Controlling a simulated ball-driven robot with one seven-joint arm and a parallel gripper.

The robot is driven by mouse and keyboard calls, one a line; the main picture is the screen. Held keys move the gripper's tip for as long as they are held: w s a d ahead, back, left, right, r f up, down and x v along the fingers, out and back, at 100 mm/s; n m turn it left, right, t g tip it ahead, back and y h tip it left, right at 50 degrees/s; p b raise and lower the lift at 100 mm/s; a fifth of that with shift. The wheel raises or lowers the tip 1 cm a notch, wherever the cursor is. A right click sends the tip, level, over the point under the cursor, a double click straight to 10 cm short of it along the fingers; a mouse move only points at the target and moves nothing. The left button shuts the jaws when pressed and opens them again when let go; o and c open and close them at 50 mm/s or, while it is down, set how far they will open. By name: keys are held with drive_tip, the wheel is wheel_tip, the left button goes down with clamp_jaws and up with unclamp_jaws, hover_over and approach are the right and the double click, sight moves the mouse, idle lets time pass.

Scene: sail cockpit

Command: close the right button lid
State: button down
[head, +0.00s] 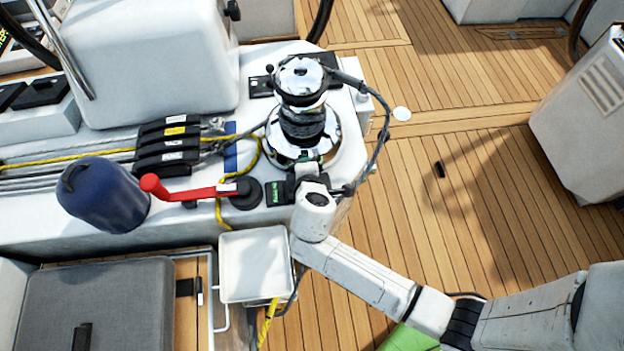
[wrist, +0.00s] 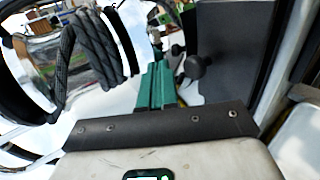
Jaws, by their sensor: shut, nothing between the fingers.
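My gripper (wrist: 157,78) shows in the wrist view as green fingers held together, with nothing between them. In the head view my gripper (head: 308,160) is at the front foot of the chrome winch (head: 302,85), partly hidden by my wrist. In the wrist view a dark flat panel (wrist: 235,45) stands just right of the fingertips, with a round black knob or button (wrist: 195,67) beside it. I cannot tell for certain whether this panel is the right button lid. In the head view, dark panels sit left of the winch top (head: 261,86) and behind it (head: 327,61); their lids are not clear.
A dark rope (head: 373,150) loops around the winch's right side and fills the left of the wrist view. A red-handled crank (head: 190,191), a blue canister (head: 103,193) and black rope clutches (head: 168,145) stand left. A white tray (head: 255,263) is nearer.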

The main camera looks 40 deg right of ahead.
wheel_tip(320, 180, up, 14)
drive_tip(key=p, duration=0.3)
drive_tip(key=shift+w+f, duration=0.15)
drive_tip(key=shift+w, duration=0.3)
drive_tip(key=s+f+m+g+y, duration=0.3)
drive_tip(key=s+m+g, duration=0.1)
drive_tip(key=s, duration=0.7)
drive_tip(key=s+f+m+g+y, duration=0.3)
drive_tip(key=s+m, duration=0.4)
drive_tip(key=s, duration=0.5)
drive_tip(key=shift+s+a+f+g+y+b, duration=0.3)
drive_tip(key=shift+f+g+b, duration=0.1)
drive_tip(key=shift+f, duration=0.35)
